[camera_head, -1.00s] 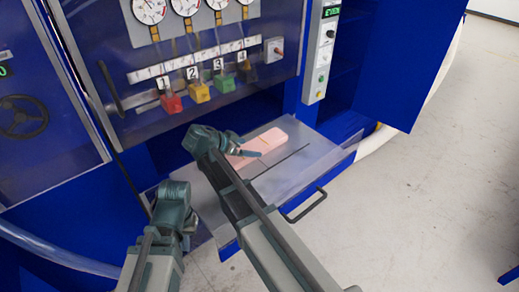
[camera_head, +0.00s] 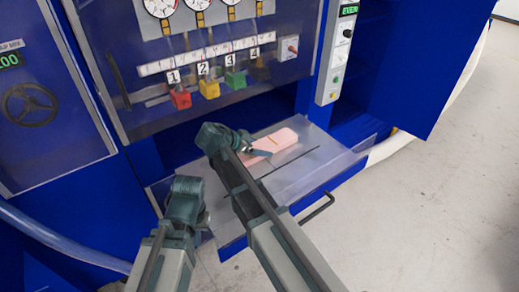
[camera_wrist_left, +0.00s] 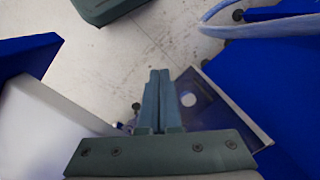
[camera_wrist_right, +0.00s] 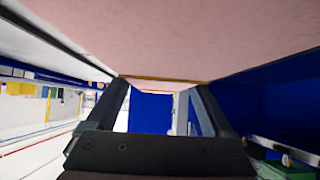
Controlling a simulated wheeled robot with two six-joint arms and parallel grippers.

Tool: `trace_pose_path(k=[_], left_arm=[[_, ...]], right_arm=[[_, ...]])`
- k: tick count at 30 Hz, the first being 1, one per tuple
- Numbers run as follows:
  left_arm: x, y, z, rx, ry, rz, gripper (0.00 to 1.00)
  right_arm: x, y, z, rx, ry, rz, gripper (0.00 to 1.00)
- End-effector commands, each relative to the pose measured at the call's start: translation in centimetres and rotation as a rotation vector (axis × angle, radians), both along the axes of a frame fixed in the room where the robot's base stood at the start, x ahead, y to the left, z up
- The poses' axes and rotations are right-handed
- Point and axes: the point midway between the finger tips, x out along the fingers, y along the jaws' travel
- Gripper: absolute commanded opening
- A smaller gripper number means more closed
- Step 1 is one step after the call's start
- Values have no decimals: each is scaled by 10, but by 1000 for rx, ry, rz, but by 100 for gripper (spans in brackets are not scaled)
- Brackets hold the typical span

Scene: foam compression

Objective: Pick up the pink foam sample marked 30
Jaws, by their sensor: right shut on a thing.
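Pink foam (camera_head: 288,138) shows at the raised metal tray (camera_head: 318,165), partly hidden by my right gripper (camera_head: 262,153). No number is readable on it. In the right wrist view a broad pink foam face (camera_wrist_right: 190,35) fills the top, with a thin yellowish edge below. My right gripper (camera_wrist_right: 160,90) is shut on the foam, its fingers spread to either side. From these views I cannot tell whether the foam is clear of the tray. My left gripper (camera_wrist_left: 157,75) is shut and empty, well to the left of the foam.
The blue machine has gauges (camera_head: 198,4) and red, yellow and green numbered blocks (camera_head: 209,88) behind the tray. A tray handle (camera_head: 317,207) sticks out in front. An open blue door (camera_head: 420,70) stands at right. The floor at right is clear.

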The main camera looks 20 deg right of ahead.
Motion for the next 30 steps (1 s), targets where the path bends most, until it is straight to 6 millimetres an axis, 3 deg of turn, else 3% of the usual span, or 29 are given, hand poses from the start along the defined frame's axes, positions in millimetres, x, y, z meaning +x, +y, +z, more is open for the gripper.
trace_pose_path(k=[8,16,18,30], left_arm=[[0,0,13,0,0,0,0],[0,0,44,0,0,0,0],[0,0,38,0,0,0,0],[0,0,47,0,0,0,0]], right_arm=[[0,0,13,0,0,0,34],[0,0,44,0,0,0,34],[-15,-16,38,0,0,-2,34],[-76,-91,47,0,-1,-3,34]])
